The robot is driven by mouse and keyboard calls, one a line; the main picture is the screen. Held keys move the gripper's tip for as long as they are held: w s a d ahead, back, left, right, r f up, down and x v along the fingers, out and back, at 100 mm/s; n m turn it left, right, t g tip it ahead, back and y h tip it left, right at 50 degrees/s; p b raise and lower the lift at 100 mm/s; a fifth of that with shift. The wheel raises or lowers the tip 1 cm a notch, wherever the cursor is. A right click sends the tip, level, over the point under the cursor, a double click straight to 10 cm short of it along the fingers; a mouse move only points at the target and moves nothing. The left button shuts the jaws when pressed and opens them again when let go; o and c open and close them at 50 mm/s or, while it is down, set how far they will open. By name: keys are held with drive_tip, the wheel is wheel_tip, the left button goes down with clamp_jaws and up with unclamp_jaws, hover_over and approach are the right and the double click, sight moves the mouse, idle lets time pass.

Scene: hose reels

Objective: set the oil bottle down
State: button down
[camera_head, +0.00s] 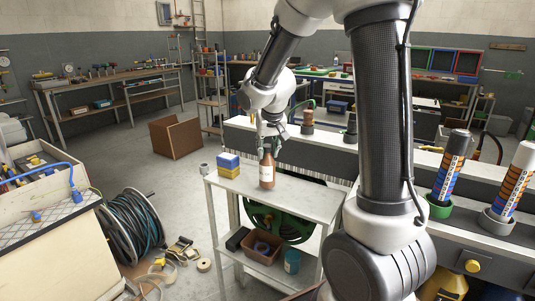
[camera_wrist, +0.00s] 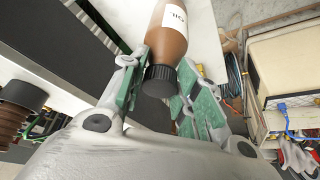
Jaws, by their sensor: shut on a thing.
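The oil bottle (camera_head: 267,172) is brown with a pale label and stands upright at the white trolley's top (camera_head: 300,194). Its base appears at or just above the surface; I cannot tell whether it touches. My gripper (camera_head: 269,146) comes from above and is shut on the bottle's upper part. In the wrist view, the bottle (camera_wrist: 171,45) shows its black cap and "OIL" label between the green-padded fingers of my gripper (camera_wrist: 160,84). The far side of the bottle is hidden.
The trolley top is clear to the right and front. A brown bin (camera_head: 256,249) sits on the lower shelf. A hose reel (camera_head: 132,228) stands on the floor at left.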

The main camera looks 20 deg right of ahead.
drive_tip(key=shift+f, duration=0.75)
drive_tip(key=c, duration=1.1)
unclamp_jaws()
drive_tip(key=shift+f, duration=0.1)
drive_tip(key=shift+o, duration=0.2)
